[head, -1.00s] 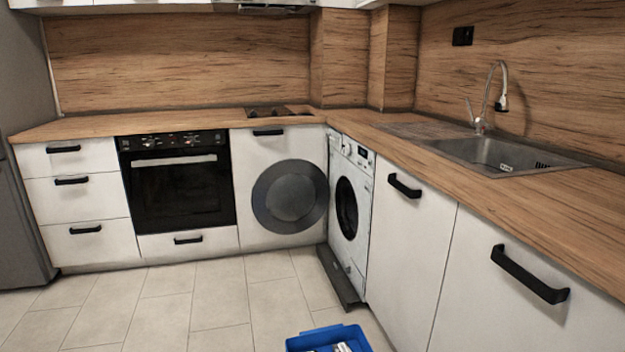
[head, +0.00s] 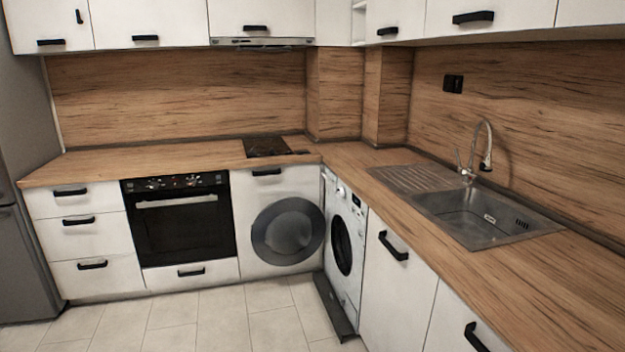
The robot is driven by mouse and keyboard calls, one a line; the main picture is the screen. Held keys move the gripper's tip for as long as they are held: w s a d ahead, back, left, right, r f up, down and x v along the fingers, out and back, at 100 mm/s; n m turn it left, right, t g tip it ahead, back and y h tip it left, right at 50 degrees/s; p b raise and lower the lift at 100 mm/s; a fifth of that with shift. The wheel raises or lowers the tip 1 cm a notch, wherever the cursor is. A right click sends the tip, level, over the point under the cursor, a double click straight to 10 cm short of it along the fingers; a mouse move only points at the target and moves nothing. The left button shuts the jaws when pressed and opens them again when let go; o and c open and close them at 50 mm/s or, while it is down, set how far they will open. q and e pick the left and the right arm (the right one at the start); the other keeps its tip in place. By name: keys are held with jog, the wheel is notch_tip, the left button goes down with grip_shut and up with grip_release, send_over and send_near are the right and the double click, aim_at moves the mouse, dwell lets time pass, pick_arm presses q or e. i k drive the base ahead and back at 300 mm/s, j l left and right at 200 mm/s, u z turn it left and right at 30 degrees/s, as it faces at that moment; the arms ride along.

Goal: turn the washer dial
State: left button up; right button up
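The white washer (head: 344,244) stands under the counter in the corner, to the right of the cabinet with the round grey door panel. Its dark round door (head: 341,246) faces left. The washer dial (head: 340,190) is a small light knob on the control strip near the top, seen at a steep angle, so its setting cannot be told. Neither of my grippers shows in the head view.
A dark panel (head: 333,309) sticks out at floor level in front of the washer. An oven (head: 180,220) stands left of the corner. A sink (head: 480,215) is set in the right counter (head: 440,245). The tiled floor (head: 215,322) in front is clear.

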aim_at(341, 193)
jog(key=i+j+u, duration=0.4)
jog(key=i, duration=0.15)
jog(key=i+u, duration=0.35)
jog(key=i, duration=0.2)
jog(key=i+u, duration=0.4)
jog(key=i, duration=0.2)
jog(key=i+z, duration=0.35)
jog(key=i, duration=0.15)
jog(key=i+j+z, duration=0.3)
jog(key=i, duration=0.25)
jog(key=i+j+z, duration=0.15)
jog(key=i+z, duration=0.2)
jog(key=i, duration=0.15)
